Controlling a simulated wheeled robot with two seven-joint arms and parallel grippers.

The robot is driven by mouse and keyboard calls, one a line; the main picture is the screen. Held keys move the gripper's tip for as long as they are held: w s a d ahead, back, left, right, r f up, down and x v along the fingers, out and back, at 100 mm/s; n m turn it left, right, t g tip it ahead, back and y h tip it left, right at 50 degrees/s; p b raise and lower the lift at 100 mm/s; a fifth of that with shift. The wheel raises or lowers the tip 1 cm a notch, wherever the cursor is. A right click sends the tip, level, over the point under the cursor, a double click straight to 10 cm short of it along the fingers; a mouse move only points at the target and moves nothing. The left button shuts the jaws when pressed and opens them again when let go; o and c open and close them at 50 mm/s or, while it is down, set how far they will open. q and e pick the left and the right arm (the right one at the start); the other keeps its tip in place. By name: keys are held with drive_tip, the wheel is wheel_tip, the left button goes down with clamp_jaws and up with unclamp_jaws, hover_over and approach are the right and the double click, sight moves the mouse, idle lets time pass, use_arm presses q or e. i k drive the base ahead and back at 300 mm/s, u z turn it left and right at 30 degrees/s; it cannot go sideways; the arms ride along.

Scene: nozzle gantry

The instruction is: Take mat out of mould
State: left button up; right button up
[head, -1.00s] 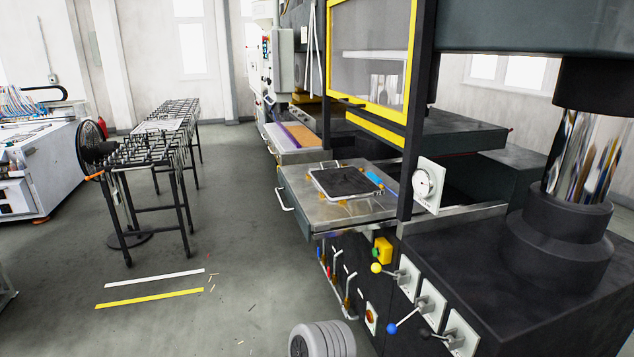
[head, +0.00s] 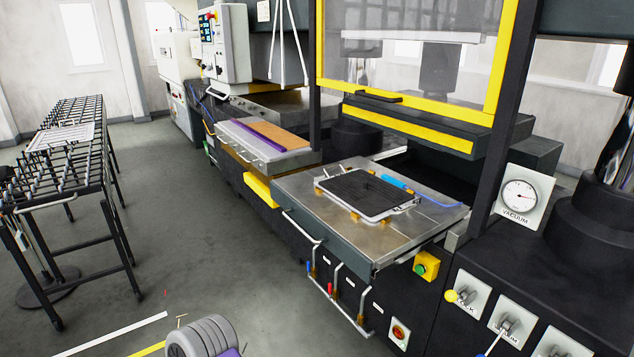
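A black mat (head: 364,192) lies in a flat metal mould (head: 380,214) on the steel table (head: 310,208) that sticks out of the press. The mat looks flat and level with the mould's rim. A blue tool (head: 397,183) with a blue line or hose lies just behind the mould. Neither of my grippers shows in the head view. A grey ribbed round part stands at the bottom edge; I cannot tell what it belongs to.
A black roller rack (head: 75,170) stands at the left. The press guard with its yellow frame (head: 410,135) is above and behind the table. A vacuum gauge (head: 523,196) and levers (head: 465,297) are at the right. A handle rail (head: 300,226) runs along the table front. The floor between rack and press is clear.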

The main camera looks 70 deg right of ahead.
sight(369, 193)
drive_tip(key=z, duration=0.45)
drive_tip(key=i, duration=1.7)
drive_tip(key=z, duration=1.1)
